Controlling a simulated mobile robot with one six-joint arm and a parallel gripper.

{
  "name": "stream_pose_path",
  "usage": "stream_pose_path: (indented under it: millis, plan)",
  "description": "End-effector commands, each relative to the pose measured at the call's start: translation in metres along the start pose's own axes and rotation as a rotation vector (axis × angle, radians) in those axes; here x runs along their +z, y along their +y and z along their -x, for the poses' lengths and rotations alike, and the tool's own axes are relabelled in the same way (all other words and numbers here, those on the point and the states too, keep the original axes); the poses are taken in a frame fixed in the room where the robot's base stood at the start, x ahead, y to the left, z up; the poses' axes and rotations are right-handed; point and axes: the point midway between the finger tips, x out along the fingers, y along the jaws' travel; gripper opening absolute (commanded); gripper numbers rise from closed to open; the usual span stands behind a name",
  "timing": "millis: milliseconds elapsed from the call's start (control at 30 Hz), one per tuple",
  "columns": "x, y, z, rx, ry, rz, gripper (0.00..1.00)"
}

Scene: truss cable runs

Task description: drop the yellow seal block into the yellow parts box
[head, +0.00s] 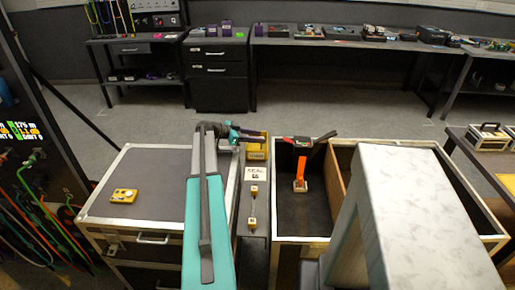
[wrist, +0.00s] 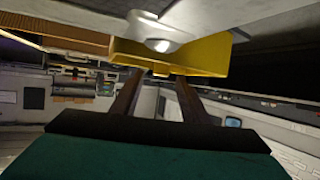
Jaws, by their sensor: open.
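A yellow box (head: 257,153), likely the parts box, stands behind a white sign reading roughly "SEAL" between the two cases. A large yellow body (wrist: 190,54) is just beyond the fingertips; contact cannot be told. Two small yellowish blocks, a far one (head: 253,190) and a near one (head: 251,222), are on the narrow strip. Which thing is the seal block is unclear.
A yellow device with pale round parts (head: 124,195) lies on the left case (head: 155,165). An open divided crate (head: 283,236) at right holds an orange item (head: 300,172). Benches line the back.

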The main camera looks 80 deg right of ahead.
Motion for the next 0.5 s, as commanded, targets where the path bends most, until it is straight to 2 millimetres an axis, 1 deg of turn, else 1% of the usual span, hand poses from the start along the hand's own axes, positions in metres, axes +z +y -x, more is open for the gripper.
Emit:
stream_pose_path:
  millis: [167,267,367,500]
  plan:
    - [0.0,0.0,0.005,-0.001,0.0,0.0,0.41]
    - [0.001,0.0,0.013,0.0,0.0,0.0,0.41]
    - [0.001,0.0,0.024,-0.002,0.0,0.0,0.41]
    - [0.001,0.0,0.045,-0.002,0.0,-0.001,0.41]
